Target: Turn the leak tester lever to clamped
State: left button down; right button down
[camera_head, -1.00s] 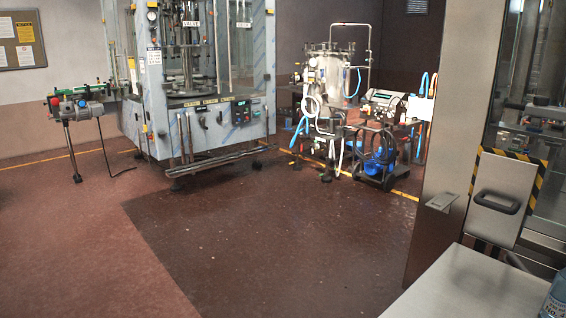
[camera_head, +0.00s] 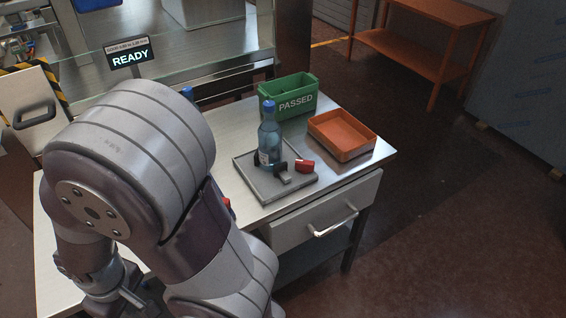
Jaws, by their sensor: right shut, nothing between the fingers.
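The leak tester (camera_head: 247,184) appears as a grey plate on the steel table. A clear bottle with a blue cap (camera_head: 268,136) stands upright on it, between dark clamp pieces (camera_head: 282,173). A red part (camera_head: 305,166), which looks like the lever handle, sits at the plate's right side, right of the bottle. Its exact angle is hard to tell. My right arm fills the left foreground. My right gripper (camera_head: 130,292) is low at the bottom left, shut and empty, well away from the red part and partly hidden by my arm. My left gripper is not in view.
A sign reading READY (camera_head: 130,58) stands behind my arm. A green PASSED bin (camera_head: 290,97) and an orange tray (camera_head: 342,136) stand behind and right of the plate. The steel table (camera_head: 318,196) has a drawer (camera_head: 325,216) with a protruding handle. Open floor lies to the right.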

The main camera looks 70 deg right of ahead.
aim_at(304, 166)
jog(key=z, duration=2.5)
jog(key=i+l, duration=0.15)
jog(key=l, duration=0.2)
